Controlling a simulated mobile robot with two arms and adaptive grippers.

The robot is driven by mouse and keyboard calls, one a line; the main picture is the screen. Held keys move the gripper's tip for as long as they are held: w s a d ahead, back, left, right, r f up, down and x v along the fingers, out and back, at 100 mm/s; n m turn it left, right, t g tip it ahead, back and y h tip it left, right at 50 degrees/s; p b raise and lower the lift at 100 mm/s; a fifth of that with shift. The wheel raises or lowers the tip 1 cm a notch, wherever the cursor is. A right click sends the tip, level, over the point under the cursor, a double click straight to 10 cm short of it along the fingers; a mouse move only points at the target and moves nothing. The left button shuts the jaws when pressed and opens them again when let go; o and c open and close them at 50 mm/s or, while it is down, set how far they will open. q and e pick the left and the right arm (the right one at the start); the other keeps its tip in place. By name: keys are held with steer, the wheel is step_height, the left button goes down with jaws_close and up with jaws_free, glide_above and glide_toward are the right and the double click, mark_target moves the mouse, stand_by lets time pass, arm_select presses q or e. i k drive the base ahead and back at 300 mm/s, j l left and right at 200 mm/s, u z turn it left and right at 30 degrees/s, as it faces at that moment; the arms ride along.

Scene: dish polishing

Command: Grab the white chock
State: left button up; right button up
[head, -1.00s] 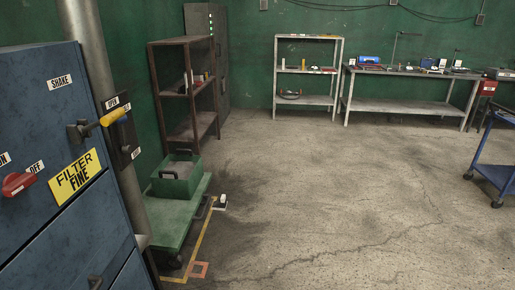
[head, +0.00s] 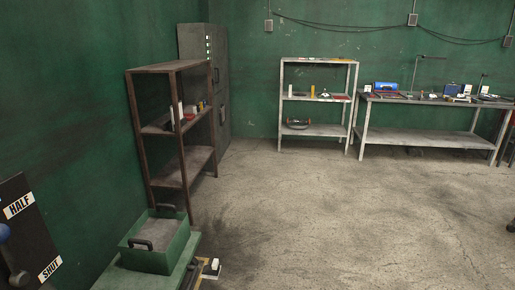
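A small white chock (head: 211,267) sits on the floor at the bottom of the head view, just right of the green cart (head: 120,279). A dark part shows beside it. The lower edge of the picture lies close below it. Neither of my grippers is in view.
The cart carries a green bin (head: 181,247) with handles. A brown shelf (head: 184,168) and a grey cabinet (head: 221,85) stand behind it. A white shelf (head: 310,131) and a workbench (head: 420,139) line the back wall. The floor (head: 330,215) right of the cart is clear.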

mark_target(214, 268)
steer(key=i, duration=2.15)
